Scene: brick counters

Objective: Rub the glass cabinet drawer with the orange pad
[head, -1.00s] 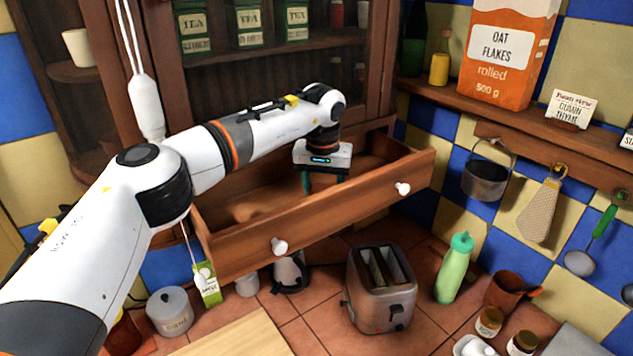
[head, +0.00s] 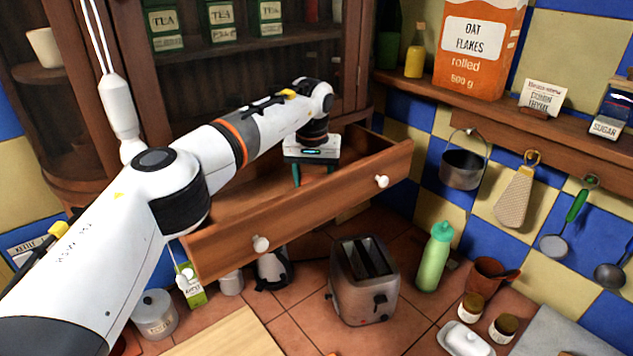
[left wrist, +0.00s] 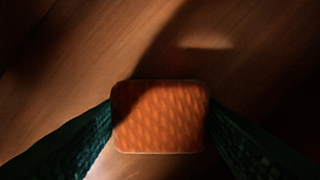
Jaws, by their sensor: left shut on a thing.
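The glass cabinet drawer (head: 330,201) is pulled open below the glass cabinet, with two white knobs on its front. My left arm reaches in from the left, and my left gripper (head: 311,172) points down into the drawer. In the left wrist view, my left gripper (left wrist: 160,125) is shut on the orange pad (left wrist: 160,117), one finger at each side. The wooden drawer floor (left wrist: 85,50) lies below the pad; I cannot tell whether they touch. The pad is hidden in the head view. My right gripper is not in view.
A toaster (head: 364,280) and a green bottle (head: 433,257) stand on the tiled counter below the drawer. A shelf (head: 490,115) with an oat flakes box (head: 478,45) is at right. A white cord weight (head: 121,110) hangs near my arm.

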